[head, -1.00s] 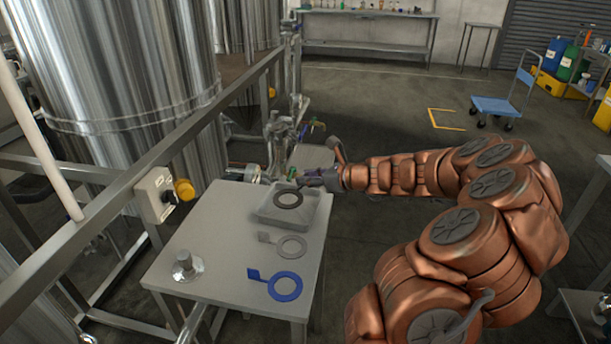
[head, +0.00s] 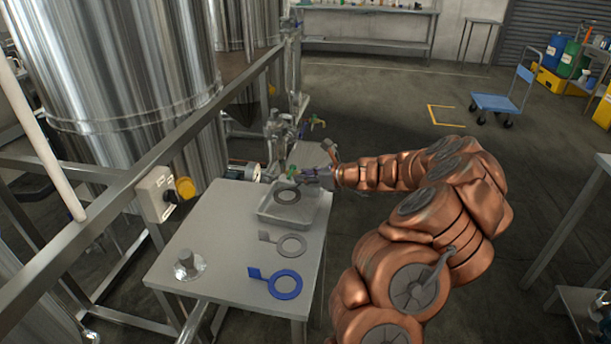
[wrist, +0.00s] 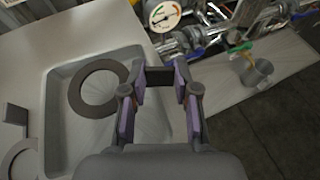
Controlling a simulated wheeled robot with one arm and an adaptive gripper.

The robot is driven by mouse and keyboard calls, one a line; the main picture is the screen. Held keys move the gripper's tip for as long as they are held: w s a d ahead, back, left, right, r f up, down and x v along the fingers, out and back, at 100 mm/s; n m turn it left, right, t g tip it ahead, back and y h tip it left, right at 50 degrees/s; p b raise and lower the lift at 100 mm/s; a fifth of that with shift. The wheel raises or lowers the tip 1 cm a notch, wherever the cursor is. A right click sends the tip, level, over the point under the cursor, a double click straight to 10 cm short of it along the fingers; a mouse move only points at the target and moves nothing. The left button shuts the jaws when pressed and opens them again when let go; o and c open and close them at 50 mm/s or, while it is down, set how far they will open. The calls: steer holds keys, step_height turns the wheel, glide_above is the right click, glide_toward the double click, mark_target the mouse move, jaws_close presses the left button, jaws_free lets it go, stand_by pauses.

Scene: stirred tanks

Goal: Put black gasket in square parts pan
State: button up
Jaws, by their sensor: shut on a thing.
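The black gasket (head: 278,195) is a dark flat ring with a tab. My gripper (head: 310,179) is shut on the tab at the gasket's right side. In the wrist view my gripper (wrist: 161,80) has a dark piece between its purple-padded fingertips, and the gasket's ring (wrist: 76,90) extends left over the pan. The square parts pan (head: 265,217) is a shallow pale tray at the far end of the table; it also shows in the wrist view (wrist: 54,130). The ring appears over the pan's inside. I cannot tell whether it touches the floor.
A grey gasket (head: 292,253) and a blue gasket (head: 284,294) lie on the metal table (head: 220,235) nearer than the pan. A metal knobbed piece (head: 188,264) stands at the left. Pipework and a gauge (wrist: 163,16) stand behind the pan. A railing runs along the left.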

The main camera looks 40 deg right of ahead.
steer(key=shift+f, duration=0.4)
steer(key=o, duration=0.8)
steer(key=shift+o, duration=0.2)
steer(key=shift+s+d+r, duration=0.15)
steer(key=shift+r, duration=0.35)
steer(key=b+v, duration=0.1)
steer(key=v, duration=1)
steer(key=shift+s+r, duration=0.15)
steer(key=shift+s, duration=0.15)
